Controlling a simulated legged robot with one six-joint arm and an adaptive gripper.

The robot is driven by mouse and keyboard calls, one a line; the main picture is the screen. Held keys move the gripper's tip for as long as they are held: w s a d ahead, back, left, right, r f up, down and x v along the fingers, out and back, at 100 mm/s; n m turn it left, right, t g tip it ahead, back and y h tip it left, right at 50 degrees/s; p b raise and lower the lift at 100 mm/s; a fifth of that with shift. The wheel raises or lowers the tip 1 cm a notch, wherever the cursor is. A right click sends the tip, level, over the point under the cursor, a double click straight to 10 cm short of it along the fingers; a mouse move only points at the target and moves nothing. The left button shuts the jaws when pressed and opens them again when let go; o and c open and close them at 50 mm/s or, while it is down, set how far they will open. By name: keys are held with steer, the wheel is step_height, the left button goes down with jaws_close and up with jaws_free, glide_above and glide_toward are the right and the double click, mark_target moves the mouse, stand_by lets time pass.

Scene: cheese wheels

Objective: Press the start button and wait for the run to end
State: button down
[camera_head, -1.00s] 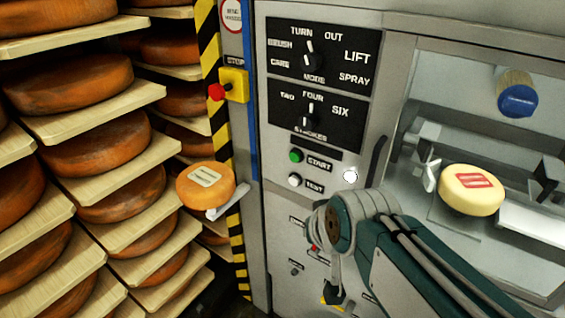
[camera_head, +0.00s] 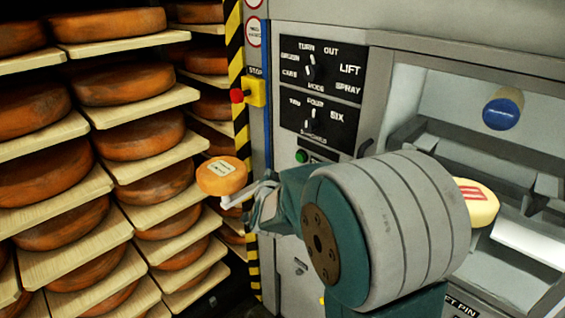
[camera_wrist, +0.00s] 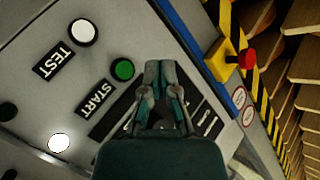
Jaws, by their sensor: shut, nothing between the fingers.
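The green start button (camera_wrist: 122,69) is on the machine's grey panel beside its START label (camera_wrist: 98,105). My gripper (camera_wrist: 161,66) is shut and empty. In the wrist view its fingertips lie just right of the green button; I cannot tell how far they are from the panel. The button's face is uncovered in both views. In the head view my large wrist joint hides much of the lower panel. A round white lamp (camera_wrist: 59,143) looks lit in the wrist view.
A white test button (camera_wrist: 82,33) is close to the start button. A red stop button (camera_head: 237,96) is on a yellow box at left. An orange cheese (camera_head: 221,176) sits beside my arm. A pale cheese (camera_head: 475,203) is in the machine bay. Shelves of cheese fill the left.

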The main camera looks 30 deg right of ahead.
mark_target(300, 157)
steer(key=shift+w+a+f, duration=0.15)
steer(key=shift+a, duration=0.05)
steer(key=w+d, duration=0.3)
steer(key=d, duration=0.5)
steer(key=shift+d, duration=0.25)
steer(key=shift+d, duration=0.1)
stand_by(1.5)
steer(key=shift+w+d, duration=0.15)
steer(key=shift+d, duration=0.15)
